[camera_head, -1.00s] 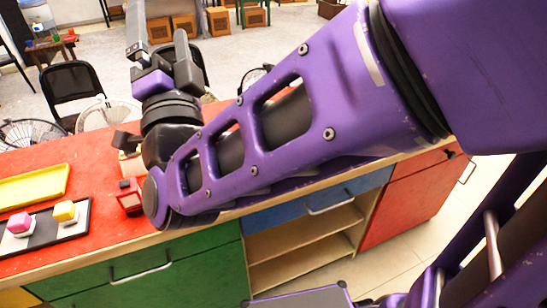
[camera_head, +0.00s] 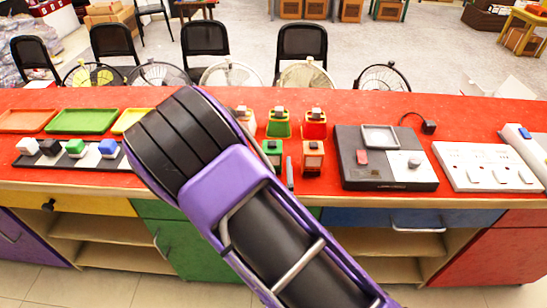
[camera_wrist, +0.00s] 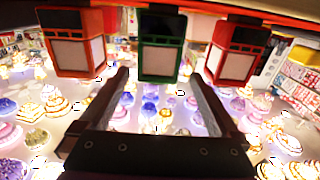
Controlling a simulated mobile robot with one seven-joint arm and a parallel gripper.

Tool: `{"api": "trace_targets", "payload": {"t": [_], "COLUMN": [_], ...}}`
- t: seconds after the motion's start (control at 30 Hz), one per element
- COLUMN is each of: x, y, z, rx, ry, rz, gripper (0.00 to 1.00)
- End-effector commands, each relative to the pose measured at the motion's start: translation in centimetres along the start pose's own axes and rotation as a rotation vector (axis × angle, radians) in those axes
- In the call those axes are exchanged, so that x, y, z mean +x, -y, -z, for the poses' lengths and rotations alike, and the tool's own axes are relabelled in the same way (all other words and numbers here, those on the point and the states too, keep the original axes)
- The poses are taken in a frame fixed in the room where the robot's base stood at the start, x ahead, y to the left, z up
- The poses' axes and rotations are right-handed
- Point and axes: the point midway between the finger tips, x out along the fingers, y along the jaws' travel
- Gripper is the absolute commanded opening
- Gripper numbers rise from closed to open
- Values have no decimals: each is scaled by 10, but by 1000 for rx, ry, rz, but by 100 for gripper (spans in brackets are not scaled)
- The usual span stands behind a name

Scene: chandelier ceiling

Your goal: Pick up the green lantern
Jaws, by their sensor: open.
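In the wrist view one green lantern (camera_wrist: 161,45) with a pale panel shows at top centre, between two red-orange ones. My gripper (camera_wrist: 160,76) is open and empty, its fingers pointing toward that green lantern, one to each side in the picture. I cannot tell if they touch it. In the head view my arm hides most of the gripper; a grey finger shows just right of the front green lantern.
An orange-red lantern (camera_head: 312,158) stands close on the right, a red one (camera_head: 314,124) behind it. A dark device (camera_head: 350,183) and a white switch panel (camera_head: 485,166) lie right. Trays, including a green one (camera_head: 82,121), lie left.

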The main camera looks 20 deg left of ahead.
Motion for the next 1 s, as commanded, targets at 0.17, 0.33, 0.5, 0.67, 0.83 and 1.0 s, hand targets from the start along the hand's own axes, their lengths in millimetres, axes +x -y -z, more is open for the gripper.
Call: {"api": "trace_targets", "payload": {"t": [0.17,0.33,0.5,0.67,0.83,1.0], "x": [11,36,55,58,58,58], "y": [-1,-3,-2,-2,-2,-2], "z": [-2,-8,-9,-9,-9,-9], "rx": [-1,-1,0,0,0,0], "ry": [0,0,0,1,1,1], "rz": [-1,-1,0,0,0,0], "gripper": [98,98,98,98,87,56]}}
